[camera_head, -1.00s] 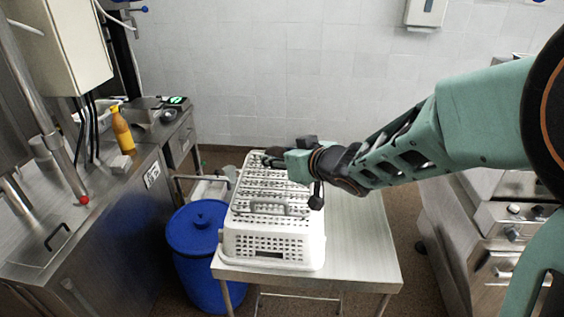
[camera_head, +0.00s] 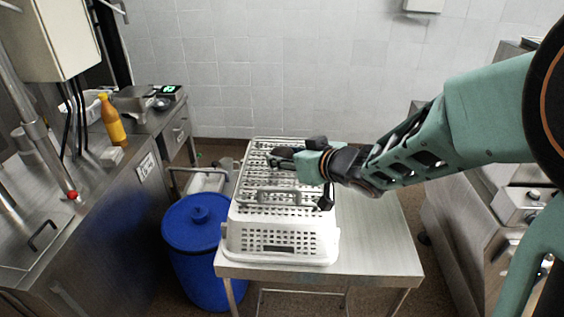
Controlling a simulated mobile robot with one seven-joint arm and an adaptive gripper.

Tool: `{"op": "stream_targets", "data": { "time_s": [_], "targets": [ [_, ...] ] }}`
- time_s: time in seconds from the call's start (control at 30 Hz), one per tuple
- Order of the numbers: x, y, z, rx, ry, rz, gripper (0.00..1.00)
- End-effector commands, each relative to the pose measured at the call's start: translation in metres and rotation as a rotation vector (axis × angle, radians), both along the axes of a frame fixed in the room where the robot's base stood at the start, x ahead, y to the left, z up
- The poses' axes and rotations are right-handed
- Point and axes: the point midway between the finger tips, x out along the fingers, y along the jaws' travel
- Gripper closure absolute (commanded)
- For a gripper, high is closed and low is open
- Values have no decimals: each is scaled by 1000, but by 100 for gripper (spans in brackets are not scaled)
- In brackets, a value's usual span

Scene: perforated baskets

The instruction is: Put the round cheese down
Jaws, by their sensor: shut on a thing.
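My gripper (camera_head: 275,159) is over the rear half of the white perforated basket (camera_head: 283,241) in the head view, at the end of my green arm reaching in from the right. Its dark fingers point left and look close to the basket's top. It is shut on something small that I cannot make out. I cannot pick out the round cheese in this view; the fingers and wrist hide part of the basket top. Whether the gripper touches the basket is not clear.
The basket stands on a light table (camera_head: 378,240) with free room on its right. A blue lidded barrel (camera_head: 197,250) is left of the table. A steel counter at left holds an orange bottle (camera_head: 112,122). Steel equipment (camera_head: 480,215) stands at right.

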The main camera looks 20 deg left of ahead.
Motion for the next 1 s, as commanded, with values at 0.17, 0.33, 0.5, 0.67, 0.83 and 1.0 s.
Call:
{"op": "stream_targets", "data": {
  "time_s": [0.17,0.33,0.5,0.67,0.83,1.0],
  "targets": [
    [0,-1,0,0,-1,-1,84],
    [0,-1,-3,1,-1,0,84],
    [0,-1,-4,0,0,0,48],
    [0,-1,-4,0,0,0,41],
    [0,-1,-3,0,0,0,41],
    [-4,-7,6,-1,-1,-2,41]
  ]
}}
